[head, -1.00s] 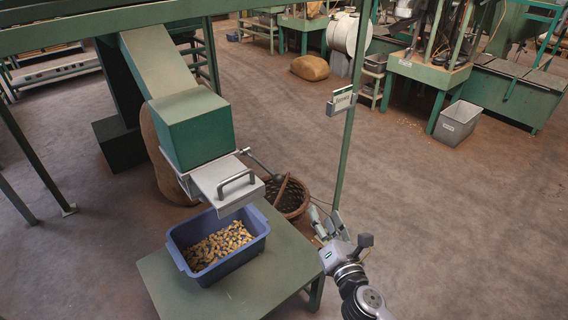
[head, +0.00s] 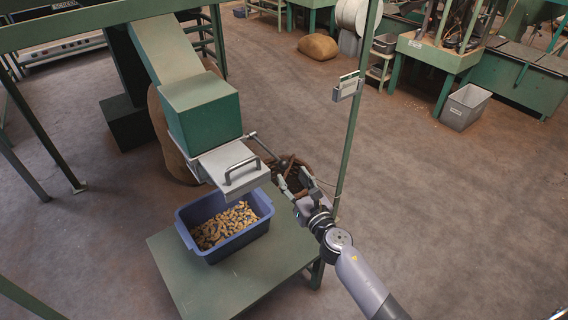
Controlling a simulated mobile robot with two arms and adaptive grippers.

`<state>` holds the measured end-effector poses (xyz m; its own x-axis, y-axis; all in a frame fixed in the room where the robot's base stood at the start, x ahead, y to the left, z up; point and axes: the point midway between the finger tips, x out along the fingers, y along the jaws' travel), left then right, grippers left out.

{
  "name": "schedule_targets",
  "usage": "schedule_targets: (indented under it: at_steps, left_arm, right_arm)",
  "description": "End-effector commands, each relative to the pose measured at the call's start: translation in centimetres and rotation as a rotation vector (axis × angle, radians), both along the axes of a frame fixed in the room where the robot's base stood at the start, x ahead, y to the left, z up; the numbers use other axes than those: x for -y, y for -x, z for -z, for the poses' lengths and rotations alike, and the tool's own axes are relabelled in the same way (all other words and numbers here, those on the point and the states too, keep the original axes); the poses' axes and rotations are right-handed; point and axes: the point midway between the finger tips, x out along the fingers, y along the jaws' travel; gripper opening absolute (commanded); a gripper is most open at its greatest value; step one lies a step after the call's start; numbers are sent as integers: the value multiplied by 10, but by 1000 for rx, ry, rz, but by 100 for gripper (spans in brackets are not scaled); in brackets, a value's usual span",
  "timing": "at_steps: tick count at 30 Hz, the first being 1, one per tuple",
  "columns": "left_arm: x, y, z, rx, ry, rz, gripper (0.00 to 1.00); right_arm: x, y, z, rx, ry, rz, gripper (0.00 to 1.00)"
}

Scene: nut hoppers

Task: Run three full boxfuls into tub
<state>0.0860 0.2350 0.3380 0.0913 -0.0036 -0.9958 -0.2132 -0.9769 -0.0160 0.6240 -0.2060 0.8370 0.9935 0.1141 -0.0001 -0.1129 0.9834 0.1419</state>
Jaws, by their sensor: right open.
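The blue tub (head: 262,232) stands on the green table, with a layer of nuts (head: 224,225) across its floor. Above it hangs the hopper's grey metal box (head: 232,168) with a dark handle on top, below the green chute (head: 200,108). A lever with a dark knob (head: 281,165) sticks out from the box's right side. My right gripper (head: 291,181) is open and empty, just right of the box and close below the lever's knob. I cannot tell whether it touches the lever. My left gripper is out of view.
The green table (head: 225,283) has free room in front of the tub. A green post (head: 357,120) with a card holder (head: 347,88) rises to the right. A sack (head: 172,140) leans behind the chute.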

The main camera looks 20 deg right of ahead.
Motion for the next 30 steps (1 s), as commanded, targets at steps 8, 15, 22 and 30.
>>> schedule_targets:
  at_steps: [8, 15, 22, 30]
  left_arm:
    - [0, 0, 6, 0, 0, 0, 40]
    - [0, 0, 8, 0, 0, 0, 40]
    - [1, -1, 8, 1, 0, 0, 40]
    - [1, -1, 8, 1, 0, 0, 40]
  right_arm:
    - [-6, -51, 1, 1, -3, 1, 47]
    - [-8, -67, 0, 0, -2, 0, 47]
    - [-8, -68, 0, 0, -2, 0, 47]
    - [-8, -68, 0, 0, -2, 0, 31]
